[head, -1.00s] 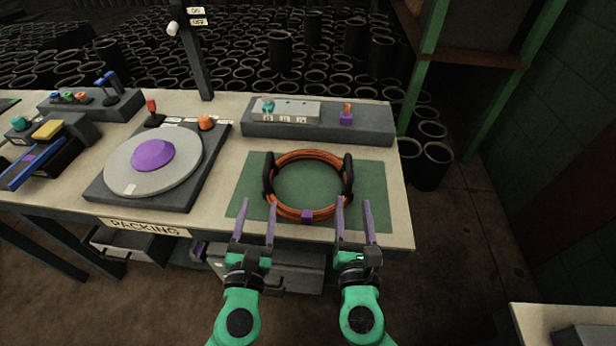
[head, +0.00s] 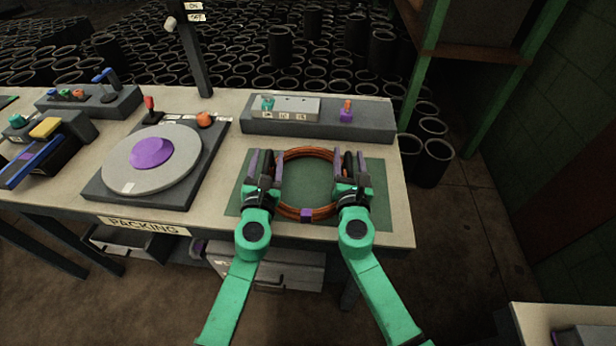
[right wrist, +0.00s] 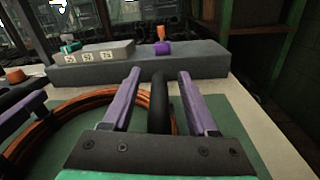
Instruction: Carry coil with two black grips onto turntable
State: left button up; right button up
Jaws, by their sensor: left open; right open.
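The orange coil (head: 309,151) lies flat on a green mat (head: 376,218), with a purple tag at its near side. Its left black grip (head: 268,162) stands between the open fingers of my left gripper (head: 266,165). Its right black grip (head: 348,163) stands between the open fingers of my right gripper (head: 352,167). The right wrist view also shows this grip (right wrist: 160,105) between the two purple fingers, with a gap on both sides. The grips are partly hidden by my grippers in the head view. The turntable (head: 186,163), a grey disc with a purple centre, is at the left and empty.
A grey block (head: 370,122) with labels and a purple-based knob stands behind the mat. A red lever (head: 150,106) and an orange knob (head: 204,120) stand behind the turntable. Bare tabletop (head: 222,180) lies between turntable and mat.

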pick_arm(q)
jog(key=shift+s, duration=0.1)
grip_shut()
pick_arm(e)
grip_shut()
dwell(1.0)
